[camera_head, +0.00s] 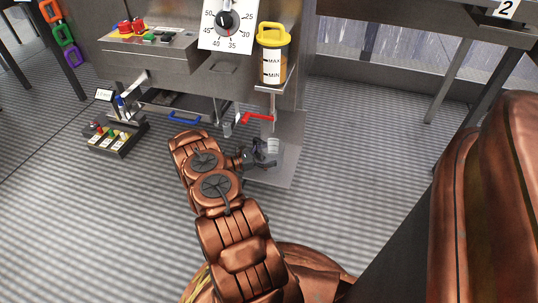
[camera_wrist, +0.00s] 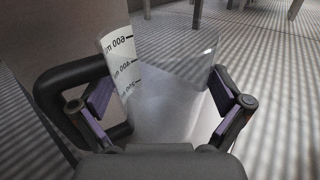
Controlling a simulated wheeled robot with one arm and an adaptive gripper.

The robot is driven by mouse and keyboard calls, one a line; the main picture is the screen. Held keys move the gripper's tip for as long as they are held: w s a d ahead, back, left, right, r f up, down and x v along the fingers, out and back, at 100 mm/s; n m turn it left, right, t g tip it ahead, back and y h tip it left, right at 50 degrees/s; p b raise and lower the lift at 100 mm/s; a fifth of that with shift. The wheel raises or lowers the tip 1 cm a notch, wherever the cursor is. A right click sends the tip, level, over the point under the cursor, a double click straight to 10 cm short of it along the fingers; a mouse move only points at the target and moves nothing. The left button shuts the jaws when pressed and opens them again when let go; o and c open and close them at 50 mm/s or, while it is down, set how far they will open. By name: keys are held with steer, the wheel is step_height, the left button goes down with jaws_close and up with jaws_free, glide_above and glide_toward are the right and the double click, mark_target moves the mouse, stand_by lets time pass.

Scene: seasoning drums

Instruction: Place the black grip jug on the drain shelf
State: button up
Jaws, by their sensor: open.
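The black grip jug (camera_wrist: 165,100) fills the middle of the wrist view. It is clear, with a white millilitre scale and a black loop handle on its left side. My gripper (camera_wrist: 168,105) is open, with one finger on each side of the jug. The left finger overlaps the handle; I cannot tell whether it is inside the loop or whether either finger touches. In the head view my gripper (camera_head: 264,156) is low beside the small pale jug (camera_head: 273,146), above a grey plate (camera_head: 284,172). I cannot tell which surface is the drain shelf.
A yellow-lidded container (camera_head: 272,62) stands on a small ledge above the jug. A red lever (camera_head: 257,118) juts out just above my gripper. A blue handle (camera_head: 184,117) and a control box (camera_head: 115,138) are to the left. The floor to the right is clear.

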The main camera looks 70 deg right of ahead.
steer(key=shift+r, duration=0.2)
steer(key=p+v, duration=0.5)
steer(key=v, duration=0.7)
steer(key=w+a+r+m+t+y, duration=0.1)
steer(key=a+r+m+t+y, duration=0.15)
steer(key=a+r, duration=0.8)
steer(key=w+a+r+m+t+y, duration=0.1)
steer(key=a+r+m+y, duration=0.2)
steer(key=a+r, duration=0.75)
steer(key=s+a+r+m+t+y, duration=0.1)
steer(key=s+a+r, duration=0.3)
steer(key=a, duration=0.5)
steer(key=s+a+r+m+t+y, duration=0.1)
steer(key=s+a+r+t+y, duration=0.2)
steer(key=s+a, duration=0.4)
steer(key=s+a+r+m+t+y, duration=0.1)
steer(key=s+a+r+t+y, duration=0.1)
steer(key=s+a+r, duration=0.4)
steer(key=a+y, duration=0.1)
steer(key=a, duration=0.4)
steer(key=shift+s+r, duration=0.25)
steer(key=shift+s, duration=0.05)
steer(key=shift+r, duration=0.1)
